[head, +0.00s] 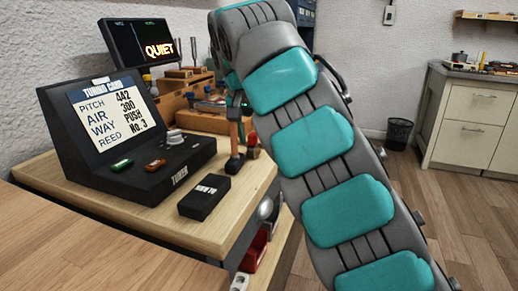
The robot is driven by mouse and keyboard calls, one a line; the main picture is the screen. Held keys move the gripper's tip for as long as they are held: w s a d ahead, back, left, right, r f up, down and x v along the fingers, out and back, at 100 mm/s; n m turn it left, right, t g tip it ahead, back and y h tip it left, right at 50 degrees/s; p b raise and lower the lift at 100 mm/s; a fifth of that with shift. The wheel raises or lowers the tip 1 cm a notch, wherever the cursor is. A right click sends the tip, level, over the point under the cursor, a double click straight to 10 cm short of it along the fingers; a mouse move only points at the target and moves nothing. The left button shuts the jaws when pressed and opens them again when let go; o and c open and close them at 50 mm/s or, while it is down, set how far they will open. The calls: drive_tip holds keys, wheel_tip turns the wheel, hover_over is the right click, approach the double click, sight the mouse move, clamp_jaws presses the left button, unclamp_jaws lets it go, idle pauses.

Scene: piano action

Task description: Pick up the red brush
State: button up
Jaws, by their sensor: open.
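My arm, with teal pads, rises from the lower right and bends over at the top centre of the head view. I cannot identify a red brush for certain. A small red thing (252,153) shows at the bench's right edge, partly hidden by my arm. These are too small to tell as brushes.
A black box (204,197) lies on the wooden bench (135,215). A wooden rack with tools (180,95) is at the back. A red bin (254,250) is below the bench edge. Floor at right is open.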

drive_tip(key=shift+a, duration=0.1)
drive_tip(key=shift+c, duration=0.2)
clamp_jaws()
idle(0.4)
